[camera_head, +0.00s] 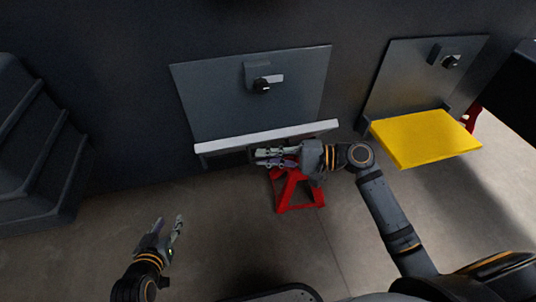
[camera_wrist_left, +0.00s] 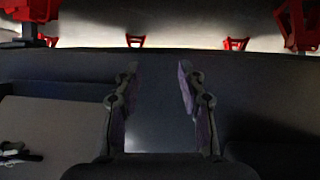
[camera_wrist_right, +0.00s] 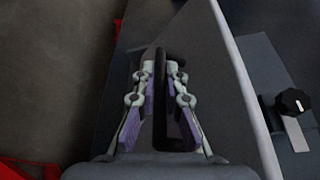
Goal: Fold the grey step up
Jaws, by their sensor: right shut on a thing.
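The grey step (camera_head: 270,135) shows in the head view as a pale strip along the foot of the middle grey back plate (camera_head: 215,100), apparently tilted partway up. In the right wrist view its face (camera_wrist_right: 205,50) and pale edge stand out from the plate. A dark bar handle (camera_wrist_right: 160,85) is on the step's face. My right gripper (camera_head: 262,157) is below the pale strip, with its fingers around this handle. A latch with a black knob (camera_head: 262,86) sits on the back plate above the step. My left gripper (camera_head: 178,228) is open and empty, low and left of the step.
A yellow step (camera_head: 425,138) is folded down at the right, with its own plate and knob (camera_head: 450,62). A red stand (camera_head: 298,192) is on the floor beneath my right gripper. Dark stepped bodywork (camera_head: 35,150) is at the left.

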